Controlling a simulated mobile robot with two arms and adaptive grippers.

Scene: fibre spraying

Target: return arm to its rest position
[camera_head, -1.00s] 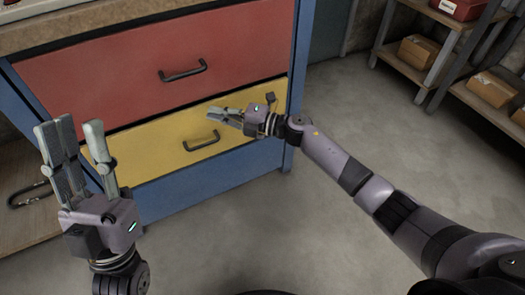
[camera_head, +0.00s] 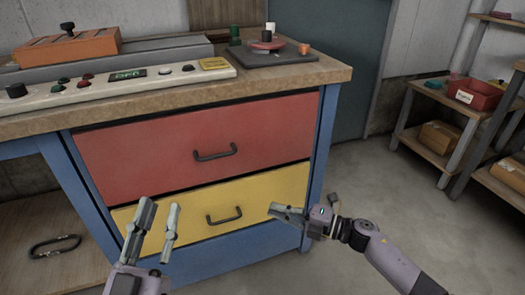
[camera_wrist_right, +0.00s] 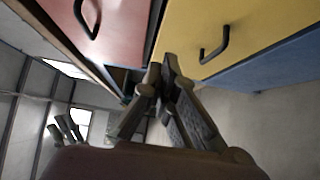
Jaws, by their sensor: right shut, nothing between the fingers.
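My right gripper (camera_head: 276,210) reaches in from the right and is in front of the right end of the yellow drawer (camera_head: 270,190). Its fingers are together with nothing between them. It is to the right of the yellow drawer's black handle (camera_head: 224,219) and apart from it. In the right wrist view the closed fingers (camera_wrist_right: 166,75) point toward the drawer fronts. My left gripper (camera_head: 157,220) stands upright at the lower left in front of the cabinet, fingers apart and empty.
The red drawer (camera_head: 270,130) with its handle is above the yellow one. The bench top (camera_head: 290,85) carries a control panel (camera_head: 150,80) and a dark plate (camera_head: 285,55) with small parts. Shelves with boxes (camera_head: 437,137) stand at the right. Open floor (camera_head: 380,195) lies between.

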